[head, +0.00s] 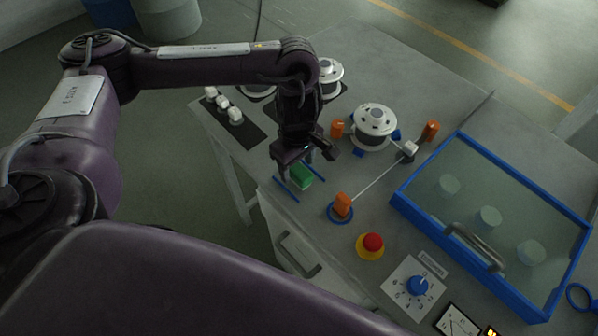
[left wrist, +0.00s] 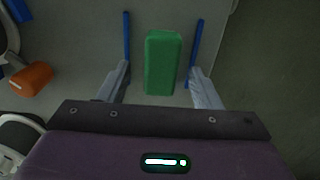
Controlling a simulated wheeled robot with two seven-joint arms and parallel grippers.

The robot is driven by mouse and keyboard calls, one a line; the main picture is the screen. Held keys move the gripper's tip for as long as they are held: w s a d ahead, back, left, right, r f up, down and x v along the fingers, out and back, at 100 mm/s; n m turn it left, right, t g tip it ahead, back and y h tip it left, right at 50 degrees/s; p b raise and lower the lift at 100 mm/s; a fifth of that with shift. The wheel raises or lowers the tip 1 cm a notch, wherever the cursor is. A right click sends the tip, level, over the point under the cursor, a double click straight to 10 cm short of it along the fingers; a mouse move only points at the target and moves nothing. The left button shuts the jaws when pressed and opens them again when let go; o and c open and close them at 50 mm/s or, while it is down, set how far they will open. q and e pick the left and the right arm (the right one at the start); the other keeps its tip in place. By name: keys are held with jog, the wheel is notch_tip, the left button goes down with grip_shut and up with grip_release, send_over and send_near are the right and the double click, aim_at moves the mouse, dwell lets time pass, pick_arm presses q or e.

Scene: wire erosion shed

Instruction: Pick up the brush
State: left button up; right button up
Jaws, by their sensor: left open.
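A green block (head: 301,176) lies on the grey bench near its front edge, between two thin blue strips (head: 286,190). It is the likeliest brush, though I see no bristles. In the left wrist view the green block (left wrist: 162,62) lies lengthwise ahead, between the two fingers and apart from both. My left gripper (head: 306,166) is open and empty, above and close to the block. Its fingers also show in the left wrist view (left wrist: 160,70). I cannot tell exactly how high they are. My right gripper is in neither view.
An orange post (head: 342,205) on a blue ring stands just right of the block. Beyond are a white spool (head: 373,124) and a stretched wire (head: 378,178). A red button (head: 373,242), a blue dial (head: 417,286) and a blue-framed glass lid (head: 480,215) lie to the right.

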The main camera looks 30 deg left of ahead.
pick_arm(q)
notch_tip(320, 180, down, 2)
jog(key=shift+s+f, duration=0.1)
jog(key=shift+c, duration=1.6)
jog(key=c, duration=0.8)
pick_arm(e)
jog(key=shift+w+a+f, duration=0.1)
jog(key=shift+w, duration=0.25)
pick_arm(q)
jog(key=shift+r, duration=0.2)
